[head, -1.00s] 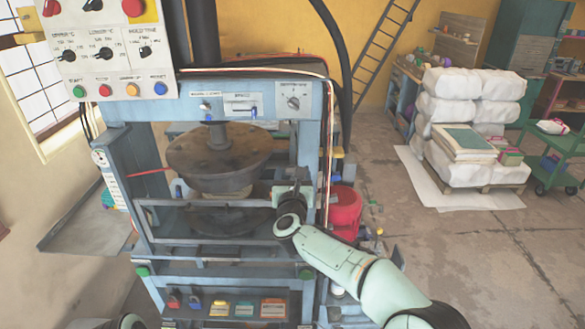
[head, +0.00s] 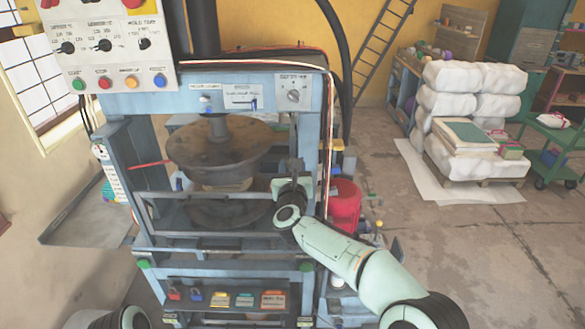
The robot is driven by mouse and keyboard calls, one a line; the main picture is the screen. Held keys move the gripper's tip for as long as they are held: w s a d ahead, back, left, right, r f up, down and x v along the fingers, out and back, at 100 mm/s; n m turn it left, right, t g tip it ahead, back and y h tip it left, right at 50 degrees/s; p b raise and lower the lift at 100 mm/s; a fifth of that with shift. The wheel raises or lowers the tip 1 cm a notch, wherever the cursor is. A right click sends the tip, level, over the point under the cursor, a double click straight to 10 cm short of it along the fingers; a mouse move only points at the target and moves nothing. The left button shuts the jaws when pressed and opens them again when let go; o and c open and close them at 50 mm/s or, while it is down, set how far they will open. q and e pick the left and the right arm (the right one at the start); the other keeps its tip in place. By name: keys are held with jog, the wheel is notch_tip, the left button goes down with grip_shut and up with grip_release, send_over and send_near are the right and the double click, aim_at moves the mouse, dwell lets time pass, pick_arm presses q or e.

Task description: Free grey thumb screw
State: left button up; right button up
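The blue-framed press (head: 310,130) fills the middle of the head view, with a round dark upper plate (head: 215,150) above a lower round plate (head: 205,212). My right arm comes in from the lower right, and its gripper (head: 291,183) is at the right side of the press opening, by the right post. Its fingers are too small and dark to tell open from shut. I cannot make out a grey thumb screw; the gripper and wrist may cover it. Part of my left arm shows at the bottom left edge; its gripper is not in view.
A control box (head: 120,50) with knobs and coloured buttons hangs at the upper left. A red drum (head: 343,205) stands close beside my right forearm. A shelf with coloured blocks (head: 272,299) is low on the press. White sacks (head: 455,110) are stacked on the right; open floor lies before them.

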pick_arm(q)
jog(key=shift+t, duration=0.3)
jog(key=w+r+p, duration=0.2)
jog(key=w+r, duration=0.1)
jog(key=w, duration=0.1)
jog(key=shift+r+p, duration=0.25)
jog(key=shift+p, duration=0.15)
pick_arm(e)
jog(key=n, duration=3.4)
jog(key=shift+n, duration=0.3)
jog(key=o, duration=1.1)
jog(key=shift+c, duration=0.2)
jog(key=shift+f, duration=0.1)
